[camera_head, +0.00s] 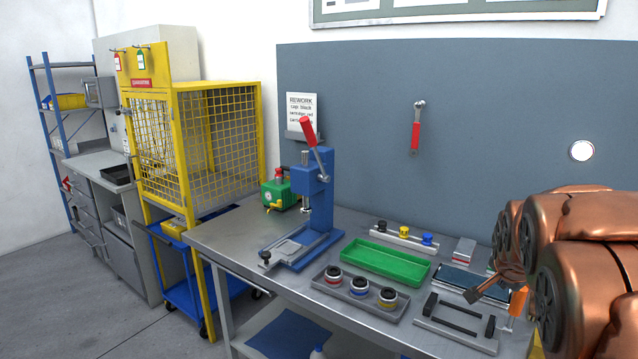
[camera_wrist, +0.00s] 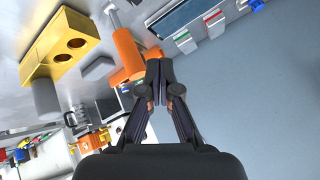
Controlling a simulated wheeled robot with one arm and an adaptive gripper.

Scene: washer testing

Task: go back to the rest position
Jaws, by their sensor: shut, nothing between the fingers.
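My gripper (camera_wrist: 158,72) is shut and empty in the wrist view, its dark fingers together. An orange cylindrical thing with a metal rod (camera_wrist: 128,55) lies just left of the fingertips; I cannot tell whether they touch. In the head view my copper-coloured arm fills the right edge, over the right end of the bench (camera_head: 222,238). A bit of orange (camera_head: 518,302) shows beside the arm.
The bench holds a blue press with a red lever (camera_head: 320,190), a green tray (camera_head: 385,262), a holder with ringed parts (camera_head: 322,284) and a black-handled fixture (camera_head: 455,334). A yellow mesh cage (camera_head: 212,145) stands left. A yellow block with holes (camera_wrist: 62,50) shows in the wrist view.

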